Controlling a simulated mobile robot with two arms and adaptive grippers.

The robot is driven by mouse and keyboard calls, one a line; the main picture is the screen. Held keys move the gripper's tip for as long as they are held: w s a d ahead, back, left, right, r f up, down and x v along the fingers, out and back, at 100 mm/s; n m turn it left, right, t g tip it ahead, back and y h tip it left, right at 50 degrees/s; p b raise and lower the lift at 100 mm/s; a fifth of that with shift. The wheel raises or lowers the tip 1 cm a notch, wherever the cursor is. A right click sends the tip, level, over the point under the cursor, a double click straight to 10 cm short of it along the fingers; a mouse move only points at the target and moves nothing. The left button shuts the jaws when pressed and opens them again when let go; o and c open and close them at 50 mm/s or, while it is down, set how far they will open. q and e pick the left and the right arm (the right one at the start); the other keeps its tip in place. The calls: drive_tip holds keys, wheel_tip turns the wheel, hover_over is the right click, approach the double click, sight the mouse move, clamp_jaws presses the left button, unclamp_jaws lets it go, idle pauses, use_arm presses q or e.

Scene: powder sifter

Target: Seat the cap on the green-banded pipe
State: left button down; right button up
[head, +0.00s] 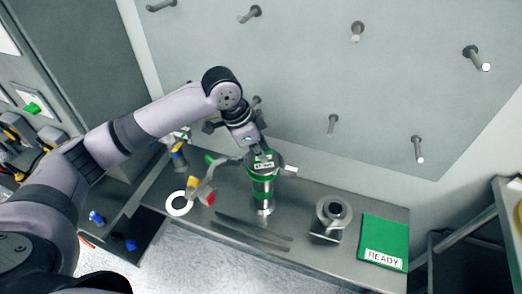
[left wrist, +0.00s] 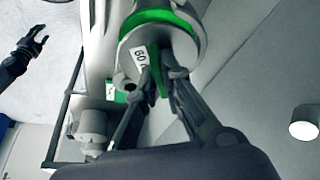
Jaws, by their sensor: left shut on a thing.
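The green-banded pipe (head: 263,190) stands upright on the bench, a shiny metal cylinder with green bands. At its top is the cap (head: 272,158), with a green edge and a white label. My left gripper (head: 261,155) is above it, pointing down. In the left wrist view my left gripper (left wrist: 160,73) is shut on the cap's narrow green part (left wrist: 154,88), beside the label. The pipe's green band (left wrist: 160,18) shows just past the fingertips. I cannot tell whether the cap touches the pipe rim all round. My right gripper (left wrist: 38,38) appears far off, fingers apart.
On the bench (head: 300,258) are a white ring (head: 179,204), a grey round fitting (head: 333,212) and a green READY pad (head: 384,240). A small red and yellow part (head: 201,190) is close left of the pipe. Pegs (head: 333,124) stick out from the wall behind.

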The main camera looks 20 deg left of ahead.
use_arm(q)
drive_tip(key=shift+f, duration=0.9)
drive_tip(key=c, duration=1.7)
unclamp_jaws()
drive_tip(key=shift+o, duration=0.2)
drive_tip(key=shift+r, duration=0.1)
drive_tip(key=v, duration=1.1)
drive_tip(key=shift+r, duration=0.4)
